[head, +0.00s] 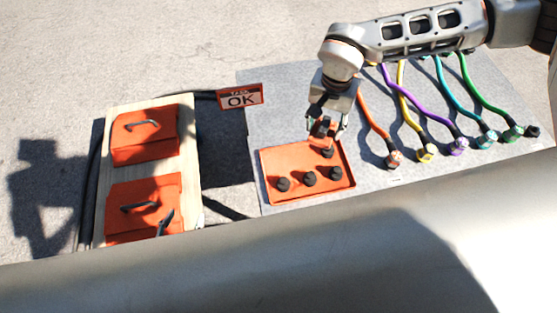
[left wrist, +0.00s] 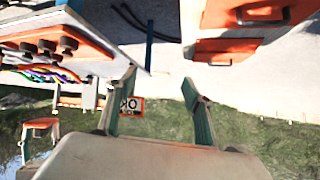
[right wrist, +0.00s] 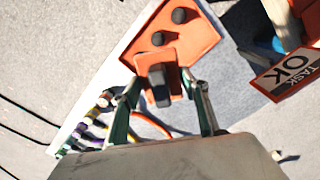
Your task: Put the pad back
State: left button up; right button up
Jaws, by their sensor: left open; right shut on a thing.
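My right gripper (head: 325,134) is over the far edge of an orange panel (head: 270,163) with several black knobs. In the right wrist view its fingers (right wrist: 160,90) are shut on a small orange pad with a dark grip (right wrist: 172,69). The pad is close to the panel; I cannot tell whether they touch. My left gripper (left wrist: 160,82) is open and empty in the left wrist view; I do not make it out in the head view. Two orange blocks with grey handles (head: 160,148) (head: 120,192) rest on a pale wooden board (head: 112,125) at left.
A grey tabletop (head: 275,100) carries the panel and several coloured cables with round plugs (head: 394,159) at right. A sign reading TASK OK (head: 240,97) stands at the table's left edge. A shaded gap (head: 228,160) lies between board and table.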

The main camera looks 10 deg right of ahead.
jog(key=w+a+f+m+b, duration=0.1)
jog(key=w+a+m, duration=0.2)
jog(key=m, duration=0.4)
jog(key=m+b, duration=0.5)
jog(key=m, duration=1.3)
send_over(279, 163)
notch_tip(279, 163, down, 14)
jog(key=f, duration=0.2)
jog(key=f+b, duration=0.1)
jog(key=f, duration=0.1)
jog(key=shift+w+f, duration=0.2)
jog(key=shift+f, duration=0.2)
notch_tip(279, 163, down, 5)
jog(key=shift+s+f+b, duration=0.1)
jog(key=shift+s+b, duration=0.05)
jog(key=shift+b, duration=0.75)
jog(key=shift+f, duration=0.25)
jog(key=shift+w+r, duration=0.15)
jog(key=shift+w, duration=0.05)
pick_arm(q)
jog(key=shift+m, duration=0.3)
jog(key=f, duration=0.2)
jog(key=w+f, duration=0.1)
jog(key=f, duration=0.1)
jog(key=shift+a+f, duration=0.1)
jog(key=shift+a, duration=0.05)
